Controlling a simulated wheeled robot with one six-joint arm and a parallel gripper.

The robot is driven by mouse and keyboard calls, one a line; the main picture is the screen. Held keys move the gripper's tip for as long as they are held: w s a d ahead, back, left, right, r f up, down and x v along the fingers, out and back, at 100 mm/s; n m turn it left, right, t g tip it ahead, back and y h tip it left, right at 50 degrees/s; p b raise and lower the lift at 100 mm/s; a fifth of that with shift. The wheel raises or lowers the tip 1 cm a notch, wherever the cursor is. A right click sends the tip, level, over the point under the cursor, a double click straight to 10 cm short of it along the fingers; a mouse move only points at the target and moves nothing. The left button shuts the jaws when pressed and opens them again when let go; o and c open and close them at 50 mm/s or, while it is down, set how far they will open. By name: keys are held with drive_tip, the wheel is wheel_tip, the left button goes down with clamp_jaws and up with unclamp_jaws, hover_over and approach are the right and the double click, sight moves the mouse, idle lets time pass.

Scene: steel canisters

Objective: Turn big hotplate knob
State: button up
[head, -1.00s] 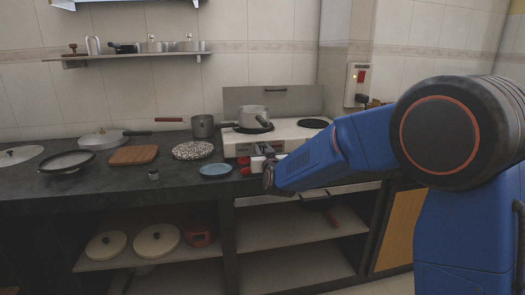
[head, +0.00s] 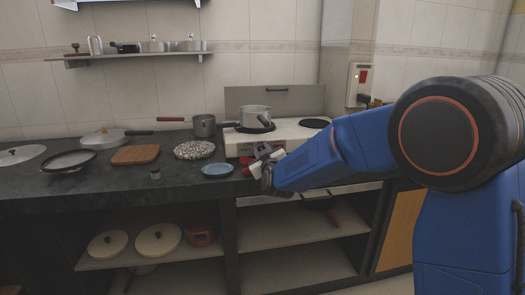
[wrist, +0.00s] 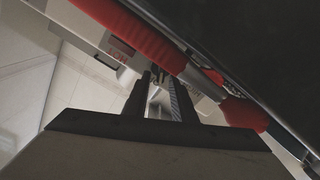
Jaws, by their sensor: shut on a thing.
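The white hotplate (head: 290,133) stands on the dark counter, with a pot on its left plate. Red knobs (head: 245,160) show at the left of its front, partly hidden by my gripper (head: 263,156). My gripper is at the hotplate's front, tilted, and shut on a knob that the wrist and fingers mostly hide. In the wrist view, the two dark fingers (wrist: 159,88) are close together and reach up to a large red rounded part (wrist: 145,38). A second red part (wrist: 243,113) lies to the right on the same grey bar.
A steel pot (head: 254,116) sits on the hotplate. A blue plate (head: 218,170), a speckled plate (head: 194,150) and a saucepan (head: 204,126) stand to the left. An open shelf (head: 290,231) lies below the counter. My arm covers the hotplate's right front.

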drive_tip(key=shift+f+n, duration=0.15)
drive_tip(key=shift+n, duration=0.15)
drive_tip(key=o, duration=0.7)
drive_tip(key=shift+s, duration=0.1)
drive_tip(key=v, duration=1.7)
drive_tip(key=shift+s, duration=0.15)
